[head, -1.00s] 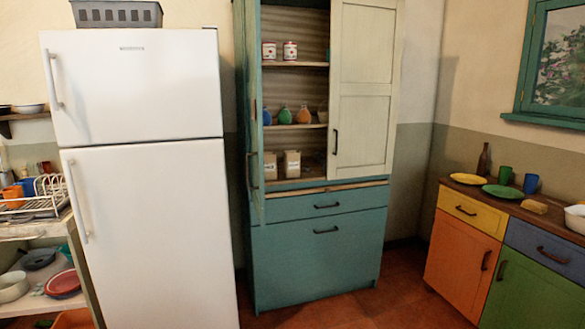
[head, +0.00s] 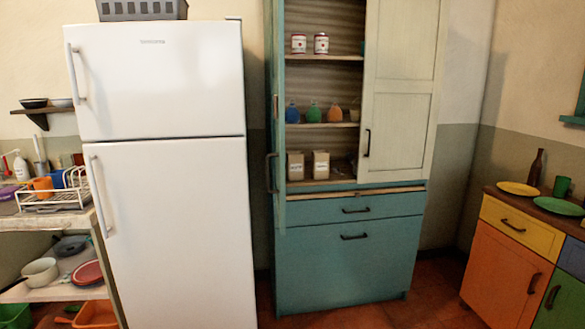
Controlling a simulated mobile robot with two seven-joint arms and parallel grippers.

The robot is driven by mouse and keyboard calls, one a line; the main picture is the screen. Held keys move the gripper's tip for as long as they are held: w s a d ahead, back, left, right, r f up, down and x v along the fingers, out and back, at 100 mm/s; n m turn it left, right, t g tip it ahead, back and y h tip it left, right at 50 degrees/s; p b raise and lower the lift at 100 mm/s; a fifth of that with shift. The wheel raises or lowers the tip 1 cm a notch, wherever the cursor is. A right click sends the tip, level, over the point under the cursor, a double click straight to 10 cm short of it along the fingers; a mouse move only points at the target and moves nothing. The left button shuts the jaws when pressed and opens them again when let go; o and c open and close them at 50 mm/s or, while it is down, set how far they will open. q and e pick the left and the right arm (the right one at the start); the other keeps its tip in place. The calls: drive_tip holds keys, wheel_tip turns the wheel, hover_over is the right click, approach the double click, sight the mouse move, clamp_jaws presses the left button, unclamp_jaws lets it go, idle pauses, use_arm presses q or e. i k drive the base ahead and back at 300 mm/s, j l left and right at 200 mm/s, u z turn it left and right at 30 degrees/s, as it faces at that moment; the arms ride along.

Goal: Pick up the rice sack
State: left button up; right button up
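Two small tan sacks or packets stand upright on the lowest open shelf of the teal cupboard (head: 345,262). One is the left packet (head: 295,166) and the other is the right packet (head: 320,164). Their labels are too small to read, so I cannot tell which is the rice sack. The cupboard's left door (head: 278,130) stands open and its cream right door (head: 398,130) covers the right half. Neither of my grippers is in view.
A white fridge (head: 175,220) stands left of the cupboard. A dish rack (head: 55,195) and shelves are at far left. An orange-fronted counter (head: 497,275) with plates is at right. Red floor (head: 345,318) shows before the cupboard. Cans and colored bottles fill upper shelves.

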sight(295, 160)
drive_tip(key=i+l+u, duration=0.15)
drive_tip(key=i+l, duration=0.15)
drive_tip(key=i+l+u, duration=0.1)
drive_tip(key=i+l, duration=0.2)
drive_tip(key=l, duration=0.25)
drive_tip(key=i+l+u, duration=0.15)
drive_tip(key=i+l, duration=0.15)
drive_tip(key=l, duration=0.15)
drive_tip(key=i+l+u, duration=0.1)
drive_tip(key=u, duration=0.3)
drive_tip(key=i+l+u, duration=0.1)
drive_tip(key=u, duration=0.25)
drive_tip(key=i+l+u, duration=0.15)
drive_tip(key=u, duration=0.25)
drive_tip(key=i+l+u, duration=0.1)
drive_tip(key=l, duration=0.2)
drive_tip(key=i+l+u, duration=0.15)
drive_tip(key=l+u, duration=0.1)
drive_tip(key=l, duration=0.3)
drive_tip(key=i+l, duration=0.1)
drive_tip(key=l, duration=0.2)
drive_tip(key=i+l+u, duration=0.1)
drive_tip(key=l, duration=0.2)
drive_tip(key=i+l, duration=0.1)
drive_tip(key=l, duration=0.2)
